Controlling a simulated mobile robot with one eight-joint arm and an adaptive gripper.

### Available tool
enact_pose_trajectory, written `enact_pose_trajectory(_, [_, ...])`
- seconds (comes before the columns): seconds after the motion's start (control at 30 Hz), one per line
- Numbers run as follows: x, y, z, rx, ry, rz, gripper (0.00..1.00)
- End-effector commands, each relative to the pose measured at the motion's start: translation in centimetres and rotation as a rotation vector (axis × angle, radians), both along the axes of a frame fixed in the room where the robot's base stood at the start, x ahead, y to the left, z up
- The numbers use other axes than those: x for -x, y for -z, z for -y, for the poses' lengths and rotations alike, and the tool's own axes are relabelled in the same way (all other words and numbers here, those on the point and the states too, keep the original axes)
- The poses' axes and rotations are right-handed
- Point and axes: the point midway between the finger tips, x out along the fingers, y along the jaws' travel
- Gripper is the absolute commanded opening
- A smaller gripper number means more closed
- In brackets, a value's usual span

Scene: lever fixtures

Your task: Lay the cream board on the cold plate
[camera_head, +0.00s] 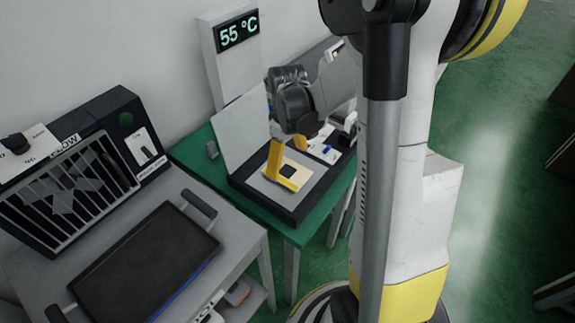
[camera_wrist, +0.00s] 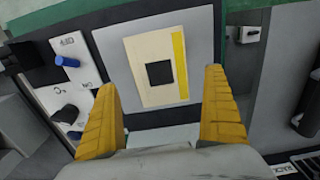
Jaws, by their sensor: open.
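The cream board (camera_wrist: 148,52), with a dark square and a yellow stripe along one side, lies flat on a light grey plate (camera_wrist: 108,48) in the wrist view. In the head view the cream board (camera_head: 301,178) and grey plate (camera_head: 262,183) sit in a dark-framed unit. My gripper (camera_head: 286,164) is over the board, partly hiding it. In the wrist view my gripper (camera_wrist: 161,82) is open, its yellow fingers spread wider than the board with nothing held between them. Whether the fingertips touch the plate cannot be told.
A pale panel (camera_head: 241,130) stands tilted beside the plate, and a display (camera_head: 238,35) behind reads 55 °C. A blue knob (camera_wrist: 66,60) and black knob (camera_wrist: 66,114) are at one side. At left are a dark tray (camera_head: 145,262) with handles and a barred black box (camera_head: 75,170).

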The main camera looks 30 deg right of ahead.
Motion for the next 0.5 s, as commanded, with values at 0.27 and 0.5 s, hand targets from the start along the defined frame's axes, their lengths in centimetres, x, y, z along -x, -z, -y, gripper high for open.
enact_pose_trajectory(0.27, [0.0,-6.1,0.0,0.0,0.0,0.0,0.99])
enact_pose_trajectory(0.5, [0.3,-8.5,-0.7,0.006,0.011,0.021,0.99])
